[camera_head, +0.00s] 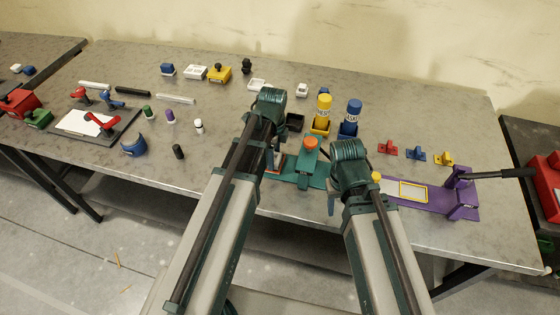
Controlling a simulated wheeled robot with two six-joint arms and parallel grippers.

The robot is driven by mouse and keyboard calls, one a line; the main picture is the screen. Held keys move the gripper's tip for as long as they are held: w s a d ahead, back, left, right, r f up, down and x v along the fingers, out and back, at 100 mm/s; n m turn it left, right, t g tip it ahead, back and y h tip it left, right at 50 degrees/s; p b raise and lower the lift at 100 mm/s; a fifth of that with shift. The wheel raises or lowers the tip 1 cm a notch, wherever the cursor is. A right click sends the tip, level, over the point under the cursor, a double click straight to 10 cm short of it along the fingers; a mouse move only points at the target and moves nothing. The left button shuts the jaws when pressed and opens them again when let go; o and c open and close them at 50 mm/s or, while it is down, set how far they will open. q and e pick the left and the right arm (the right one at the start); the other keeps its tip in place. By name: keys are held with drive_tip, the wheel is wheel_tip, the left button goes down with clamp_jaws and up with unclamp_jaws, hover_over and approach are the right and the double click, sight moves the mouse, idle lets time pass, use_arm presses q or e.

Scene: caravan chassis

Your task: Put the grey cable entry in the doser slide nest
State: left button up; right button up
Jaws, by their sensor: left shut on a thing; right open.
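The teal doser fixture (305,168) with an orange knob stands near the front middle of the table. Its left end, where a slide shows, is partly covered by my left gripper (275,160). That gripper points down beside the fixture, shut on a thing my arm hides. I cannot make out the grey cable entry or the nest clearly. My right gripper (332,203) is open, low at the table's front edge, to the right of the fixture and mostly hidden by its wrist.
A yellow bottle (323,108) and a blue bottle (351,114) stand in holders behind the fixture. A purple press (435,197) with a black lever is to the right. Several small parts lie around; the left-middle table is partly clear.

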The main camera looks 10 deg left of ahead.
use_arm(q)
drive_tip(key=shift+f, duration=0.2)
use_arm(e)
drive_tip(key=shift+d+f, duration=0.15)
use_arm(q)
drive_tip(key=shift+a, duration=0.15)
use_arm(e)
drive_tip(key=shift+a, duration=0.2)
